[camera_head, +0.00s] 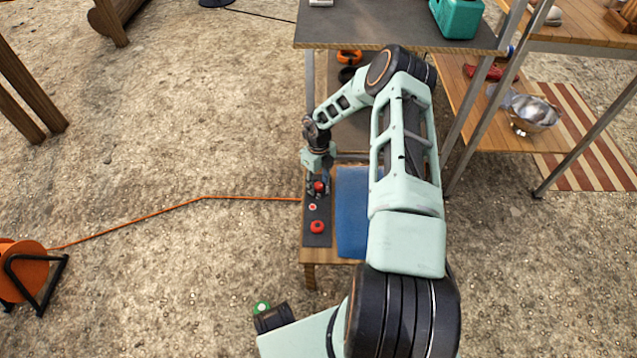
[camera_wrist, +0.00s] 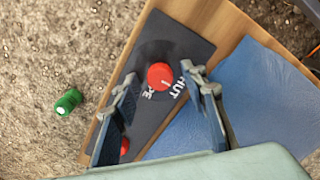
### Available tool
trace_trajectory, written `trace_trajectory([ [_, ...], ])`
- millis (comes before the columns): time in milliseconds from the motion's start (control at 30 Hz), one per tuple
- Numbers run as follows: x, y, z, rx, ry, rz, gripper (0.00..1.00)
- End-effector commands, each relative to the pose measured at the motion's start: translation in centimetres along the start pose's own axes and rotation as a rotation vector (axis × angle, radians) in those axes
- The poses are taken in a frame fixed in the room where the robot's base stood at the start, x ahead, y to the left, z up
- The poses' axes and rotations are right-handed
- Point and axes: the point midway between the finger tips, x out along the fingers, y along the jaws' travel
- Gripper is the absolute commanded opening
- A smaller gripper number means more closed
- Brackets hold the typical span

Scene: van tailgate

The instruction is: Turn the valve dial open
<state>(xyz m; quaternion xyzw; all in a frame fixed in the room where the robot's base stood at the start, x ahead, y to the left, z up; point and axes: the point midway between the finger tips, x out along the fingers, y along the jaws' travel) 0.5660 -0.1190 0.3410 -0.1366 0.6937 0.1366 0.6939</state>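The red valve dial (camera_wrist: 161,76) sits on a dark panel (camera_wrist: 188,42), with white lettering beside it that reads partly "HUT" and "PE". A pale mark shows on the dial's face, but its exact setting is hard to tell. My gripper (camera_wrist: 158,84) is open above the panel, its two fingers apart on either side of the dial in the wrist view. I cannot tell whether they touch it. In the head view the dial (camera_head: 319,186) is partly hidden by my gripper (camera_head: 318,188). A second red knob (camera_head: 317,227) sits nearer on the panel.
The panel lies on a wooden bench (camera_head: 335,270) beside a blue mat (camera_head: 351,215). An orange cable (camera_head: 180,209) runs from a reel (camera_head: 22,270) to the bench. A dark shelf (camera_head: 350,35) stands above and behind. A small green object (camera_wrist: 68,102) shows left of the bench.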

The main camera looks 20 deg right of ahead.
Motion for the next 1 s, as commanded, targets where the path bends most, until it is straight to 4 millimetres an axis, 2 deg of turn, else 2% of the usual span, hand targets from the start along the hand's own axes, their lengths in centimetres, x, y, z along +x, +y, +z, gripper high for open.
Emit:
trace_trajectory([
  [33, -0.01, 0.0, 0.0, 0.0, 0.0, 0.0, 0.36],
  [367, -0.03, 0.0, -0.01, 0.0, 0.0, 0.0, 0.0],
  [667, -0.12, 0.0, -0.02, 0.032, 0.0, 0.0, 0.0],
  [1000, -0.27, 0.01, -0.03, 0.243, 0.001, 0.001, 0.0],
])
